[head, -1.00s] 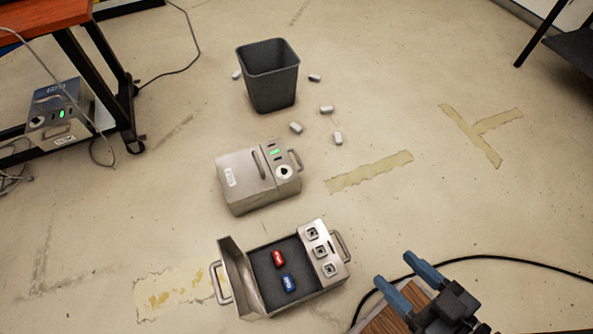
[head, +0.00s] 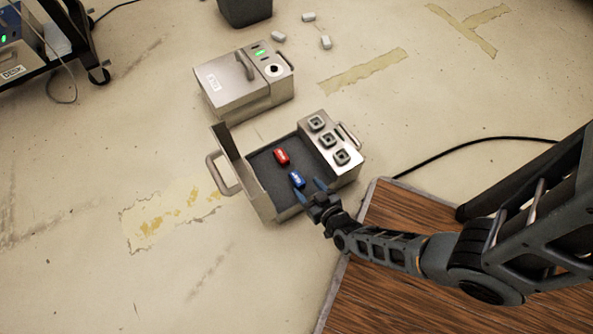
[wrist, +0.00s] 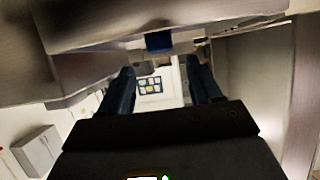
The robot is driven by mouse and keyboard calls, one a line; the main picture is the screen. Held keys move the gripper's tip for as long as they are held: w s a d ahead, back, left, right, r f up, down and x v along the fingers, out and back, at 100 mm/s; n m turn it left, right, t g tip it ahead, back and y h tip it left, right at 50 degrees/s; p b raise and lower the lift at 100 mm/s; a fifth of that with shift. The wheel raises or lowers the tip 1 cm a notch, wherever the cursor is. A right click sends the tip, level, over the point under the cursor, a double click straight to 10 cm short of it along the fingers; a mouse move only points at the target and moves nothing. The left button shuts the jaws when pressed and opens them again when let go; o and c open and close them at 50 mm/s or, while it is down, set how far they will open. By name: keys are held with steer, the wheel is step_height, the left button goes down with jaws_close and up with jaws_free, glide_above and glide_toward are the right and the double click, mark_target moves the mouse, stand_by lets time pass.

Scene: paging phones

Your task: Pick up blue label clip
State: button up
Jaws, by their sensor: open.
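The blue label clip (head: 297,179) lies on the dark lining of an open metal case (head: 275,212), near its front side. A red clip (head: 281,157) lies just behind it. My gripper (head: 306,187) is open, its fingers reaching over the near side of the case close to the blue clip. Whether they touch it I cannot tell. In the wrist view my open gripper (wrist: 160,72) has nothing between its fingers, and a dark blue block (wrist: 159,41), apparently the blue clip, shows beyond the fingertips.
Three square sockets (head: 329,139) line the case's right panel, and its lid (head: 233,158) stands open at the left. A closed metal case (head: 245,84) stands behind. A wooden board (head: 430,215) lies under my arm.

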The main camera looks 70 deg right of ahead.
mark_target(298, 179)
steer(key=b+x, duration=0.2)
steer(key=x, duration=0.1)
steer(key=b+x, duration=0.2)
steer(key=x, duration=0.2)
steer(key=shift+a+f, duration=0.2)
steer(key=shift+f, duration=0.2)
steer(key=shift+w+d, duration=0.2)
steer(key=c, duration=1)
steer(key=shift+c, duration=0.2)
steer(key=shift+r, duration=0.15)
